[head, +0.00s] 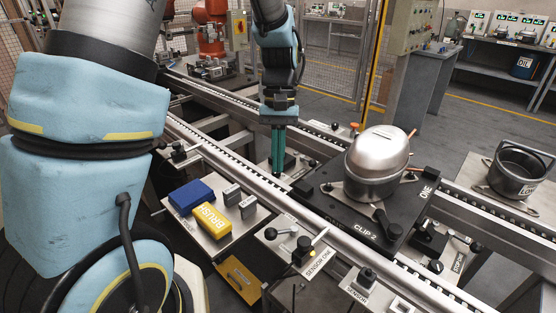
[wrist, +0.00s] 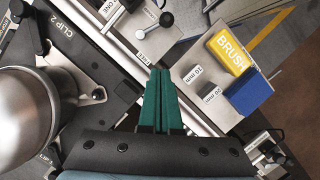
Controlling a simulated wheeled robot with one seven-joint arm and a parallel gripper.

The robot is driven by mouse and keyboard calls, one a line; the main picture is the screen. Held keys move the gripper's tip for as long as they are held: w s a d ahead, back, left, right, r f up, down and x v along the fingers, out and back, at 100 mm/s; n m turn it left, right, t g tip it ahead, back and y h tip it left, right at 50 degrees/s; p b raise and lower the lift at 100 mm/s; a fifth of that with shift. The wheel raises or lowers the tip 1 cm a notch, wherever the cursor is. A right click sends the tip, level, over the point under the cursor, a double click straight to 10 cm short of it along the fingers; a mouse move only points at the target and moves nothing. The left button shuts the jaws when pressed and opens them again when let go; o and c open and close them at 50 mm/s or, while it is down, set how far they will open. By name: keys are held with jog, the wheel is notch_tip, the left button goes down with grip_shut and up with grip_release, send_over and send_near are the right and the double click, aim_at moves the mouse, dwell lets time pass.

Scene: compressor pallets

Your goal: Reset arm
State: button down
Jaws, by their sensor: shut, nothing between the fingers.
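My gripper (head: 278,172) hangs pointing down over the conveyor rail, left of the compressor pallet. Its green fingers are together with nothing between them, and they also show in the wrist view (wrist: 158,84). My blue-covered arm fills the left of the head view. A silver compressor (head: 376,165) stands on the black pallet (head: 320,205), which is marked ONE and CLIP 2. In the wrist view the compressor (wrist: 22,115) is at the left edge, apart from the fingers.
A grey plate (head: 208,240) left of the rail holds a yellow BRUSH block (head: 210,220), a blue block (head: 191,196) and two small grey blocks. Sensor fixtures (head: 303,252) stand along the near rail. A dark open pot (head: 515,172) sits at right. An orange robot (head: 211,30) stands behind.

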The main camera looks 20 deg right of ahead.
jog(key=a+r+n+t, duration=0.1)
jog(key=a+t, duration=0.1)
jog(key=a, duration=0.9)
jog(key=a+r+n+t+h, duration=0.1)
jog(key=a+n+t, duration=0.1)
jog(key=a, duration=1)
jog(key=shift+w+r+t, duration=0.25)
jog(key=shift+w+t, duration=0.15)
jog(key=shift+w, duration=0.05)
